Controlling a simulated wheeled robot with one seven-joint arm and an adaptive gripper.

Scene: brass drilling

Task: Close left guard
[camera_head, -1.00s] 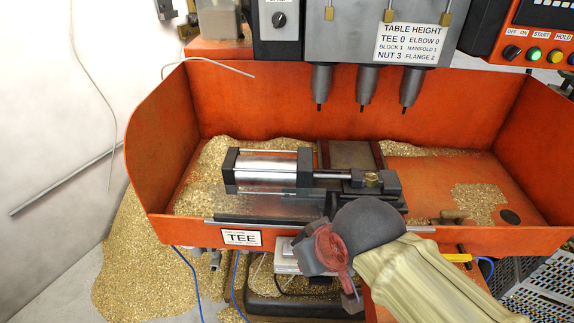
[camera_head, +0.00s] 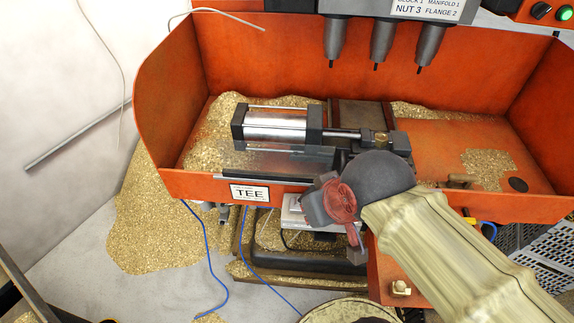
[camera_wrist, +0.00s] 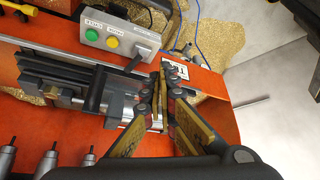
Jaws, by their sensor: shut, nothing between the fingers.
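A clear panel (camera_head: 262,158), which looks like the left guard, shows at the front left of the orange tray, below the silver cylinder (camera_head: 276,125). A dark rail (camera_head: 265,176) runs along its lower edge, above the TEE label (camera_head: 250,193). Whether the panel is hinged there I cannot tell.
Three drill spindles (camera_head: 381,42) hang above the tray. A clamp block (camera_head: 384,143) sits right of the cylinder. A button box (camera_wrist: 117,35) with green and yellow buttons is near my fingers in the wrist view. Brass chips (camera_head: 150,225) cover the floor at left; blue cables (camera_head: 207,245) hang in front.

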